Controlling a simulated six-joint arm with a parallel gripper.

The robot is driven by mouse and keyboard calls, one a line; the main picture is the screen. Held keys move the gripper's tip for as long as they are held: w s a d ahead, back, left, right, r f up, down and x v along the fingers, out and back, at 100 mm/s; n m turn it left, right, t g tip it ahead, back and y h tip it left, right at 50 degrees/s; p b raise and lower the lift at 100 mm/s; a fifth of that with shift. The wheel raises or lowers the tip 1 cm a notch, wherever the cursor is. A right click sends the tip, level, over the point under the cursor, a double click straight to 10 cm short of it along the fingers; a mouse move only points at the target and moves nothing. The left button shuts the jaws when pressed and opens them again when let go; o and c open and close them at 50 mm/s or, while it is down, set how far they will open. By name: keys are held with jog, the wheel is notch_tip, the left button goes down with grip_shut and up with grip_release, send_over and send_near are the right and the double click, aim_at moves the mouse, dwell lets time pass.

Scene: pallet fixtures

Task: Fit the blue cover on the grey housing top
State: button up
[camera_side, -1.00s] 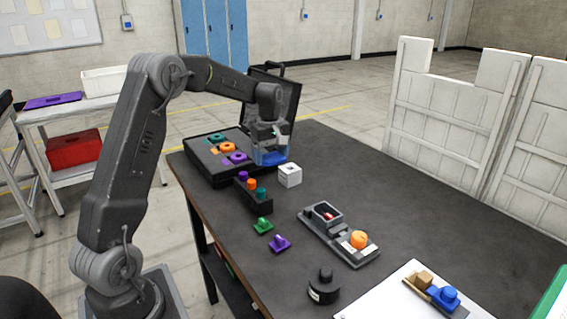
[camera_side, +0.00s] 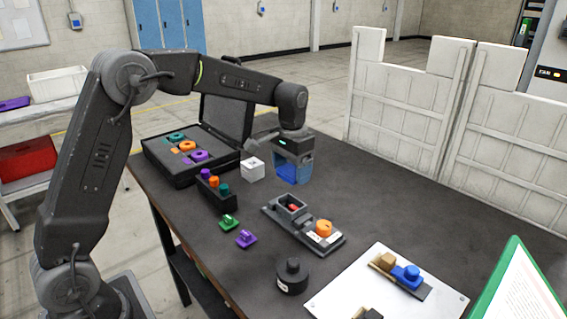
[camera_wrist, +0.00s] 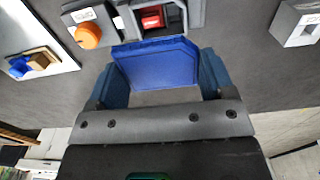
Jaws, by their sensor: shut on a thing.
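My gripper (camera_side: 291,172) is shut on the blue cover (camera_side: 286,173) and holds it above the table, behind and slightly left of the grey housing. In the wrist view the blue cover (camera_wrist: 157,64) is a flat blue plate between the two blue fingers of my gripper (camera_wrist: 158,75). The grey housing (camera_side: 291,205) is an open-topped box on a grey pallet, with a red part inside. In the wrist view the housing (camera_wrist: 180,17) shows just beyond the cover's far edge, with the red part (camera_wrist: 151,18) visible inside. The cover is apart from the housing.
An orange knob (camera_side: 323,228) stands on the same pallet. A white cube (camera_side: 252,170), a black rack with coloured pegs (camera_side: 216,200), green (camera_side: 229,221) and purple (camera_side: 246,238) pieces and a black cylinder (camera_side: 292,276) stand around. An open case (camera_side: 170,172) lies at the back left.

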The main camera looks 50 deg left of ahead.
jog(key=shift+f, duration=2.5)
jog(key=shift+f, duration=1.45)
jog(key=o, duration=0.9)
jog(key=shift+c, duration=0.5)
jog(key=shift+c, duration=0.4)
jog(key=shift+r, duration=4)
jog(key=shift+r, duration=0.1)
